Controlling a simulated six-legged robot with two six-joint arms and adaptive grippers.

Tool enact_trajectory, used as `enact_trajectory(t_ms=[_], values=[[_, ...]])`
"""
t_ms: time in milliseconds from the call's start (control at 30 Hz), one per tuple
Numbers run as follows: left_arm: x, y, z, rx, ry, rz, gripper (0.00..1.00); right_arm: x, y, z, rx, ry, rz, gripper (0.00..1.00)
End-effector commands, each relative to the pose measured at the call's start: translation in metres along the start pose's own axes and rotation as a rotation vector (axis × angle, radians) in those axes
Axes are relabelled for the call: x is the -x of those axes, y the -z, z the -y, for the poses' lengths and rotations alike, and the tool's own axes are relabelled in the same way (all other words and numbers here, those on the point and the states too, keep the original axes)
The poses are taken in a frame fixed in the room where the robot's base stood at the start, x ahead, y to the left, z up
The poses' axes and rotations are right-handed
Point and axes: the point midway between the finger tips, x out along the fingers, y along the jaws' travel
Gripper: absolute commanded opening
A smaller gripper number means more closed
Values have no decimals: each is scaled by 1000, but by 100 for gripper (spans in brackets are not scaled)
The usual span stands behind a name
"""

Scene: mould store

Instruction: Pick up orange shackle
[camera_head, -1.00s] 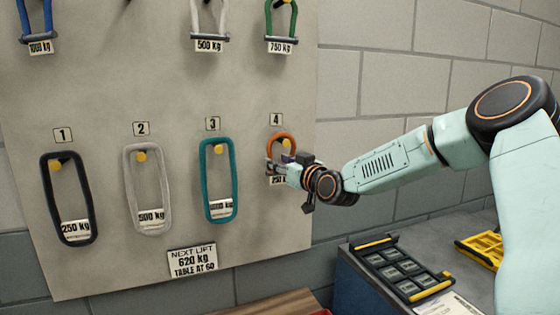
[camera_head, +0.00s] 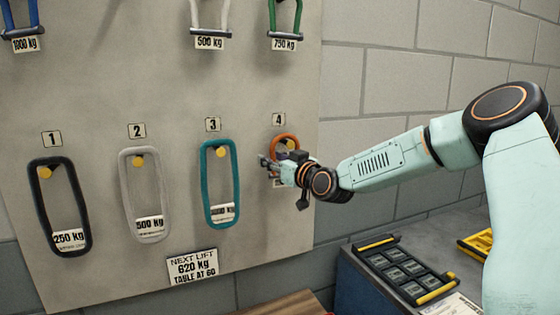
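The orange shackle (camera_head: 284,138) hangs on a yellow peg under the number 4 plate, at the right of the board. Only its curved top shows clearly; my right gripper covers its lower part. My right gripper (camera_head: 268,163) is in front of the lower part of the shackle, with its fingers pointing left. The fingers are small and dark here, and I cannot tell whether they are open or shut, or whether they touch the shackle. My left gripper is not in view.
A teal sling (camera_head: 220,184) hangs close left of my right gripper, with a grey sling (camera_head: 146,194) and a black sling (camera_head: 59,207) further left. Several shackles hang above. A bench (camera_head: 367,278) with a dark tray (camera_head: 404,270) stands below right.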

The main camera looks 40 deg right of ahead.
Motion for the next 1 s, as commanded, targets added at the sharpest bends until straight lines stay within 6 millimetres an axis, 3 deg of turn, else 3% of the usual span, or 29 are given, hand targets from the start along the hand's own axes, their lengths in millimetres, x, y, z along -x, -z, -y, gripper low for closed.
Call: enact_trajectory(t_ms=[467, 900, 1000], values=[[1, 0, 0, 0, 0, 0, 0, 3, 0, -2, -1, -1, 0, 40], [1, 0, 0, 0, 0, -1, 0, 2, 0, -2, 0, -1, 0, 2], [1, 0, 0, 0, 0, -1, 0, 2, 0, -2, 1, -1, -1, 0]])
